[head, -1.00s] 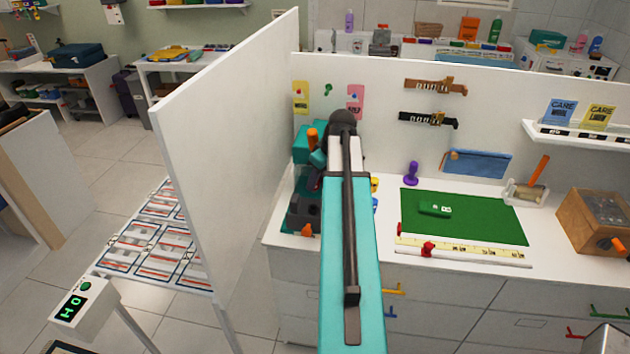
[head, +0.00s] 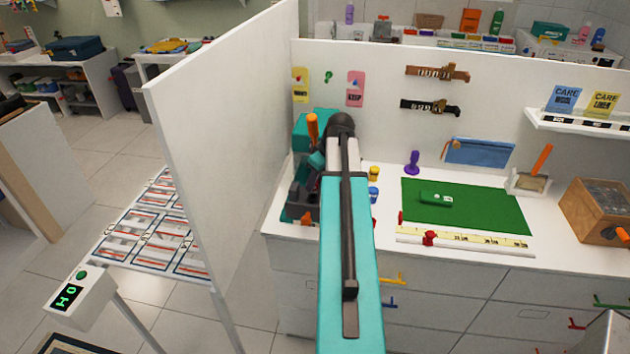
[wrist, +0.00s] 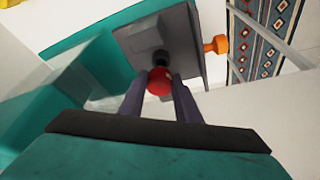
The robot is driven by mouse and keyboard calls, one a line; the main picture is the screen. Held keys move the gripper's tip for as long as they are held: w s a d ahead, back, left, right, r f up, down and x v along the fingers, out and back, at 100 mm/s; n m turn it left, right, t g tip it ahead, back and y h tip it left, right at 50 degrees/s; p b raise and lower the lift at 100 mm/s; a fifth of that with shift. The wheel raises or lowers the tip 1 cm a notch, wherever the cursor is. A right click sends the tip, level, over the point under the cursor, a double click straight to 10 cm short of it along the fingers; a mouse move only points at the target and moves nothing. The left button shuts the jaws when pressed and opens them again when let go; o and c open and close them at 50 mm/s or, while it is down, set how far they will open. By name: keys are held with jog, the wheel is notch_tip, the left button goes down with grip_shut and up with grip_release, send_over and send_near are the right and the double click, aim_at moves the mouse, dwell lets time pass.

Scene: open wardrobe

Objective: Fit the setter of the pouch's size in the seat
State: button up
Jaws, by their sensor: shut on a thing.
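My gripper (wrist: 160,78) is shut on a red round-headed setter (wrist: 159,87) in the wrist view. The setter's dark end points at a grey block (wrist: 148,38) on the press's dark base; I cannot tell whether it touches. In the head view the teal press (head: 309,133) with an orange lever stands in the counter's left corner, and my arm hides the gripper. A yellow setter (head: 374,172) and a blue setter (head: 373,194) stand right of my arm. A blue pouch (head: 480,151) is by the back wall.
A tall white partition (head: 215,150) closes off the press's left side. A wooden box (head: 600,210) stands far right.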

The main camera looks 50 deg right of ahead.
aim_at(316, 189)
jog(key=shift+f, duration=0.2)
dwell(0.7)
jog(key=shift+f+b, duration=1.1)
jog(key=shift+f, duration=0.55)
dwell(1.5)
jog(key=o, duration=1.3)
jog(key=shift+c, duration=0.2)
jog(key=shift+r, duration=0.15)
jog(key=b+v, duration=0.3)
jog(key=v, duration=1)
jog(key=shift+r, duration=0.25)
jog(key=shift+s+d, duration=0.1)
jog(key=shift+s, duration=0.05)
